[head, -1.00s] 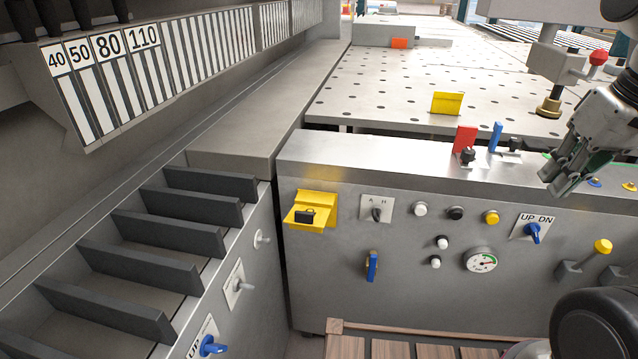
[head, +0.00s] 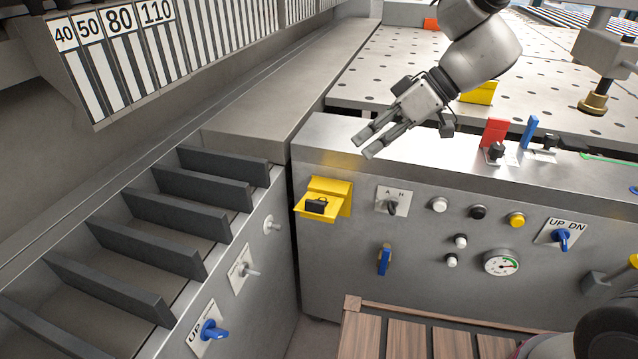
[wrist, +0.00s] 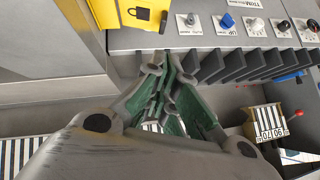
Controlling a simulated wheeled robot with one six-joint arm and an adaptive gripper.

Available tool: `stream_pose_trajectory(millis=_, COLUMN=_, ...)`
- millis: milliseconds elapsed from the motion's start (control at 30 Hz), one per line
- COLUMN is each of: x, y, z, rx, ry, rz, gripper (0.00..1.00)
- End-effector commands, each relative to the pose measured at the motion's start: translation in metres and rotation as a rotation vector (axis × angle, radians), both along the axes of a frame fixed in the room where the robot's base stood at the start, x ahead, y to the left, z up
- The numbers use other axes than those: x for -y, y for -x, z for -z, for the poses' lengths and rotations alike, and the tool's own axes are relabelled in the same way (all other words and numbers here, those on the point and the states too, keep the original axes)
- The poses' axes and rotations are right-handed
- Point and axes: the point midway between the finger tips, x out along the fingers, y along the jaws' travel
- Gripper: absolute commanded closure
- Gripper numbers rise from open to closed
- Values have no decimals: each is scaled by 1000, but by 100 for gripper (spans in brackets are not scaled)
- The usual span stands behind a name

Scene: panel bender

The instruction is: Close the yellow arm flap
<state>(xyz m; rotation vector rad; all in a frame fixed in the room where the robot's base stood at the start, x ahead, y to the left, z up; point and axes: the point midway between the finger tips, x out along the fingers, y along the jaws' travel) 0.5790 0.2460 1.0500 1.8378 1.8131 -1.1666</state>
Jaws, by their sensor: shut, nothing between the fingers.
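A yellow flap (head: 318,207) with a black padlock shape on it sticks out from the front panel of the grey console, at its left end. It hangs open below a yellow backing piece (head: 332,187). My gripper (head: 368,146) is shut and empty, above the console top, up and to the right of the flap in the head view, apart from it. In the wrist view my closed fingers (wrist: 165,65) point toward the top. A yellow surface with a black padlock mark (wrist: 140,14) shows at the upper left there; I cannot tell whether it is the same flap.
A red tab (head: 494,132) and a blue lever (head: 528,132) stand on the console top to the right. Knobs and a gauge (head: 502,263) line the console front. Black fins (head: 170,218) stand on the left. A wooden pallet (head: 400,335) lies below.

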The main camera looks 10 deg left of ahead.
Motion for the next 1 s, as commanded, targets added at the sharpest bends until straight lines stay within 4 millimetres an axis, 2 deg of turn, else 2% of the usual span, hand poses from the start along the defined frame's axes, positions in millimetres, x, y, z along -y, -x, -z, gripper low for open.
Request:
stream_pose_trajectory(millis=100, x=-19, y=-4, z=0, rx=52, ry=-49, rz=-52, gripper=100)
stream_pose_trajectory(millis=267, x=-30, y=-3, z=6, rx=69, ry=-61, rz=-66, gripper=100)
stream_pose_trajectory(millis=733, x=-96, y=9, z=70, rx=66, ry=-58, rz=-66, gripper=100)
stream_pose_trajectory(millis=900, x=-93, y=15, z=94, rx=67, ry=-57, rz=-62, gripper=100)
stream_pose_trajectory(millis=1000, x=-94, y=17, z=102, rx=68, ry=-58, rz=-63, gripper=100)
